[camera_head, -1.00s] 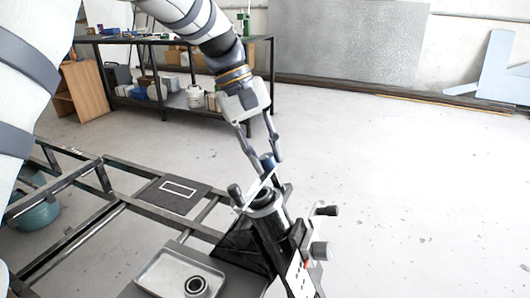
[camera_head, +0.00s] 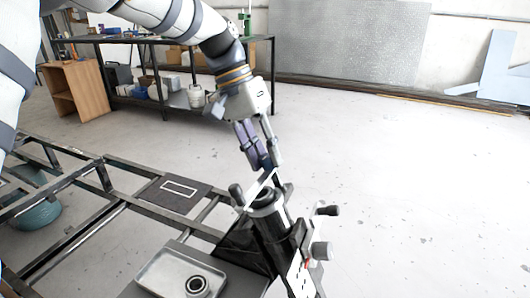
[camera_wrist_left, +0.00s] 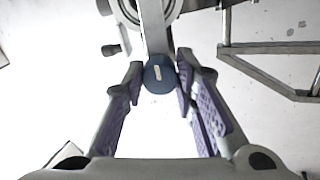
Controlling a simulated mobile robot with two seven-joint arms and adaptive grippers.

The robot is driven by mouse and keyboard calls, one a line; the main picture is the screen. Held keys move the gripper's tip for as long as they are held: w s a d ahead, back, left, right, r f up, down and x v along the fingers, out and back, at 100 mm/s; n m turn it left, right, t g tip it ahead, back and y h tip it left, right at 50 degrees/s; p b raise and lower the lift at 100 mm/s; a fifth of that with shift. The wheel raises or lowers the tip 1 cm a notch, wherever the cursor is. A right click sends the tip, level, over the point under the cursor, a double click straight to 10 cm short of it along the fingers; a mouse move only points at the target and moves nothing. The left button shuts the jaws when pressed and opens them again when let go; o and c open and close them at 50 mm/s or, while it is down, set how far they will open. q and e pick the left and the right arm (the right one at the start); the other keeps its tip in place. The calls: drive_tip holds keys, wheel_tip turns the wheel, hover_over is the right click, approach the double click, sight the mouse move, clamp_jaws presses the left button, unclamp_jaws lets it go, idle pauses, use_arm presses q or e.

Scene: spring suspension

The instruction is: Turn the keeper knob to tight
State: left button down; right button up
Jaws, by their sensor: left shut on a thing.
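A dark blue round knob with a pale mark (camera_wrist_left: 159,74), which I take to be the keeper knob, sits on a flat pale bar (camera_wrist_left: 155,28) in the left wrist view. In the head view the bar (camera_head: 256,188) slants across the top of the dark strut fixture (camera_head: 270,222). My left gripper (camera_head: 268,165) comes down from above and is shut on the knob. In the left wrist view its fingertips (camera_wrist_left: 160,75) are on either side of the knob. The fingers mostly hide the knob in the head view. My right gripper is out of view.
The fixture has black-ended handles (camera_head: 327,210) and a grey side knob (camera_head: 320,251). A metal tray (camera_head: 155,270) with a dark ring (camera_head: 197,286) lies at its left. A dark tube frame (camera_head: 110,212) spans the left. The floor at the right is clear.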

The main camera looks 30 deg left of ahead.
use_arm(q)
drive_tip(key=shift+m, duration=0.8)
drive_tip(key=c, duration=1.3)
unclamp_jaws()
drive_tip(key=v, duration=1.2)
